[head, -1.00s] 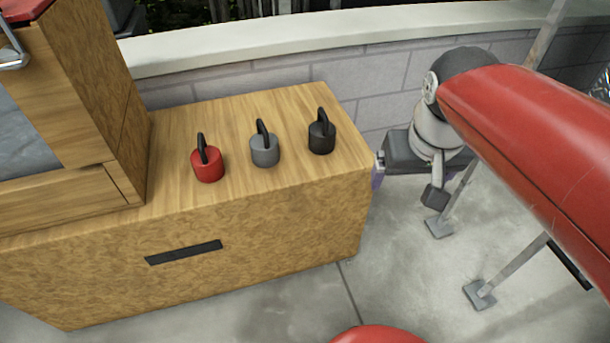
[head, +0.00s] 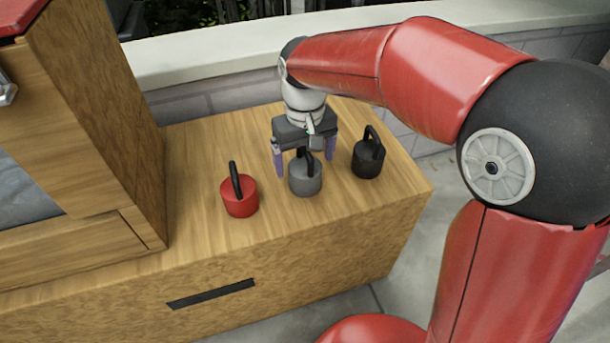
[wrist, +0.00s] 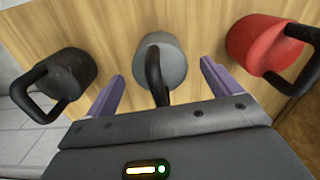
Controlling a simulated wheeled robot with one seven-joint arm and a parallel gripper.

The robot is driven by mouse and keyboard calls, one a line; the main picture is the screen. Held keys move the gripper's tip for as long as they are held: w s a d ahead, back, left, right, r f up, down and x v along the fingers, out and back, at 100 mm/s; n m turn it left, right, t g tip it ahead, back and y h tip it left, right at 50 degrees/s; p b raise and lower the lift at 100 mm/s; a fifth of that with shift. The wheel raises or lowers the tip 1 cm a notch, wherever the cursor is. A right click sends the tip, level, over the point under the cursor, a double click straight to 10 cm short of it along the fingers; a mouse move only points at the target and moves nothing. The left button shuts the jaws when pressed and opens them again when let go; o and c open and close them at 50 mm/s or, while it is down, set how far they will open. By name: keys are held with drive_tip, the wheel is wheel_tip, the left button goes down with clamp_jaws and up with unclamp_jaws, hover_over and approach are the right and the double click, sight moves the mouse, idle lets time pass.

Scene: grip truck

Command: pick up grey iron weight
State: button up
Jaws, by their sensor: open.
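The grey iron weight (head: 306,180) stands upright on the wooden cabinet top, between a red weight and a black one. It has a black loop handle, and it also shows in the wrist view (wrist: 170,58). My gripper (head: 304,170) is open and hangs over the grey weight from behind. In the wrist view my gripper (wrist: 158,82) has one purple finger on each side of the grey weight and its handle, with nothing held. Wood shows between each finger and the weight. In the head view the weight partly hides the space between the fingers.
The red weight (head: 240,196) stands to the left and the black weight (head: 368,158) to the right, both close to the fingers. A tall wooden cabinet (head: 95,130) rises at the left. A low grey wall (head: 190,108) runs behind. The front of the wooden top (head: 330,215) is clear.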

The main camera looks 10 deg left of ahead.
wheel_tip(320, 180, down, 2)
drive_tip(key=shift+f, duration=0.15)
clamp_jaws()
drive_tip(key=shift+r, duration=0.2)
idle(0.5)
